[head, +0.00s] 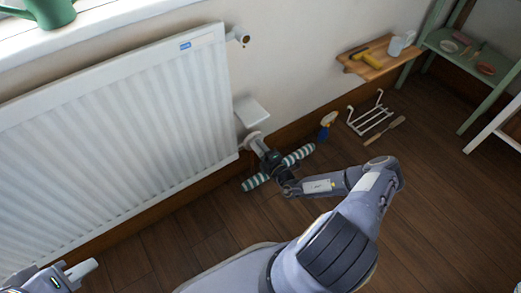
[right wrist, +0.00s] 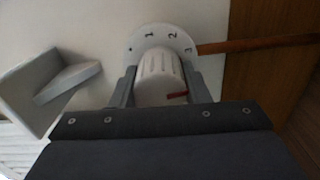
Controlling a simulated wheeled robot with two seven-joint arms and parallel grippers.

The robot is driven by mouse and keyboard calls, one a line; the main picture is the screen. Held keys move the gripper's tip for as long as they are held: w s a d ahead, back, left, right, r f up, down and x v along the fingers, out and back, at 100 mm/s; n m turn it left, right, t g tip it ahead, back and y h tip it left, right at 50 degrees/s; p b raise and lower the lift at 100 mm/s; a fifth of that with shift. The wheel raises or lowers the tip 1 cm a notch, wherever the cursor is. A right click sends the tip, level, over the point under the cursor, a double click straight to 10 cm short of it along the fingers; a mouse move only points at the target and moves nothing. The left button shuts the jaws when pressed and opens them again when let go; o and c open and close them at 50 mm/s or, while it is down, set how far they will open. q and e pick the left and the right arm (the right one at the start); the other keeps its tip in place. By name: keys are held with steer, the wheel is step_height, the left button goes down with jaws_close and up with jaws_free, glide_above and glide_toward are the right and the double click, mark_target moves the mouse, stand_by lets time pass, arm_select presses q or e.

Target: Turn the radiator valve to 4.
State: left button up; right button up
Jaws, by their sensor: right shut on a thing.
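The white radiator valve knob (right wrist: 157,78) has ridged sides and a red mark (right wrist: 177,95) on its lower right side in the right wrist view. In the head view the valve (head: 252,137) is at the radiator's (head: 130,120) lower right corner. My right gripper (right wrist: 158,84) is shut on the knob, one finger on each side. It also shows in the head view (head: 260,147). My left gripper (head: 78,274) is at the lower left corner, partly cut off, its jaws unclear.
A white bracket-like ledge (head: 252,111) sticks out of the wall by the valve. A spray bottle (head: 327,124), a white rack (head: 370,116) and a wooden-handled tool (head: 384,130) are on the floor. Floor at right is open.

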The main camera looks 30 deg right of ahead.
steer(key=m+b, duration=0.1)
steer(key=m, duration=0.4)
steer(key=shift+m, duration=0.3)
stand_by(0.4)
steer(key=o, duration=1)
steer(key=shift+s, duration=0.1)
steer(key=s, duration=0.2)
steer(key=s+p, duration=0.1)
steer(key=s, duration=0.2)
steer(key=s+p, duration=0.1)
steer(key=s, duration=0.1)
steer(key=shift+s+d, duration=0.3)
steer(key=shift+s, duration=0.05)
